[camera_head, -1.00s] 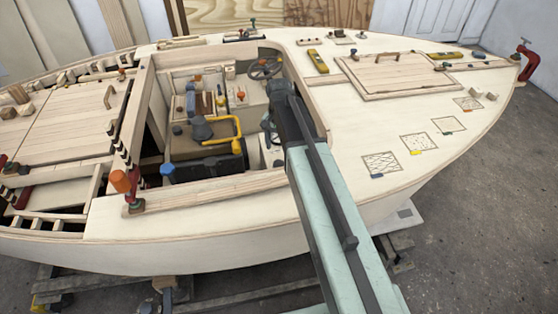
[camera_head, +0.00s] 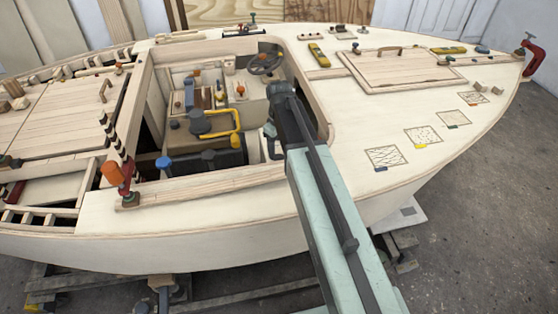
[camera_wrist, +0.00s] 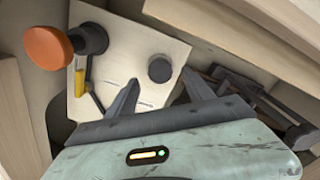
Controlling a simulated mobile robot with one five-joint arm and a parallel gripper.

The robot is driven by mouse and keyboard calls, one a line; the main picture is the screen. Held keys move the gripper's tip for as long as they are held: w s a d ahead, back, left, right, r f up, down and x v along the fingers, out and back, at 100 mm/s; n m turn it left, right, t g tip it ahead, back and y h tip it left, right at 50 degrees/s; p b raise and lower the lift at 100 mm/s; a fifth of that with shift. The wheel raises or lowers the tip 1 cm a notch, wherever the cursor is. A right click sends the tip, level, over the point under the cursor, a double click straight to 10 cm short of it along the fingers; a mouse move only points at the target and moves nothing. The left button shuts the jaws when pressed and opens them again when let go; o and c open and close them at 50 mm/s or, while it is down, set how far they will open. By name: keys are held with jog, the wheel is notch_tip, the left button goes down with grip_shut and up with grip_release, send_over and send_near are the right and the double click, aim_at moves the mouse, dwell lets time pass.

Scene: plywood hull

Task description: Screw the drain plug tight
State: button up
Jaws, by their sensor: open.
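In the wrist view, a dark round cap (camera_wrist: 159,69) stands on a pale panel (camera_wrist: 125,40). It may be the drain plug, but I cannot tell for sure. My gripper (camera_wrist: 160,77) is open, with its two dark fingers spread either side of the cap in the picture. Nothing shows held between them, and I cannot tell how far the tips are from the cap. In the head view my arm reaches over the deck edge into the open cockpit, and the fingers there are too small to make out.
An orange knob (camera_wrist: 48,47) on a dark stem and a yellow lever (camera_wrist: 80,82) sit left of my fingers. Wooden walls crowd both sides. In the head view, the cockpit holds a yellow handle (camera_head: 236,126) and a steering wheel (camera_head: 265,64).

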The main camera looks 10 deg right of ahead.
aim_at(279, 157)
notch_tip(279, 157, down, 4)
jog(key=shift+r+b, duration=0.1)
jog(key=shift+b, duration=1.15)
jog(key=shift+r, duration=0.1)
grip_shut()
jog(key=shift+m, duration=0.4)
jog(key=m, duration=0.3)
jog(key=shift+m, duration=0.4)
jog(key=m, duration=0.4)
jog(key=shift+m, duration=0.3)
